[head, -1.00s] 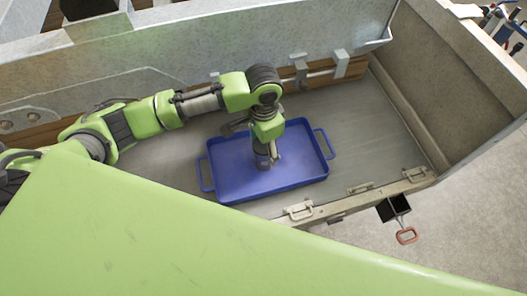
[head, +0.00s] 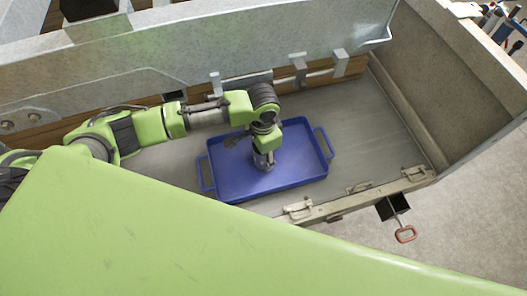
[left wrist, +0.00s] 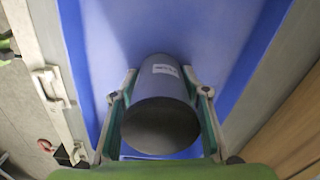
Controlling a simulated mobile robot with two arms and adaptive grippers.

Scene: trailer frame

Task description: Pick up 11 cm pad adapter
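The pad adapter, a dark grey cylinder (left wrist: 160,122) with a small white label, is between the two fingers of my left gripper (left wrist: 160,88) in the left wrist view. The fingers flank it closely on both sides; whether they press on it I cannot tell. In the head view my left gripper (head: 264,160) points down over the blue tray (head: 222,180), and the adapter is mostly hidden by it. The tray's blue floor (left wrist: 110,45) fills the background of the left wrist view. My right gripper is not in view.
The tray lies on the grey trailer bed (head: 370,125). A metal side wall (head: 180,58) and a wooden plank stand behind it, and a latched rail (head: 340,204) runs in front. The bed right of the tray is clear.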

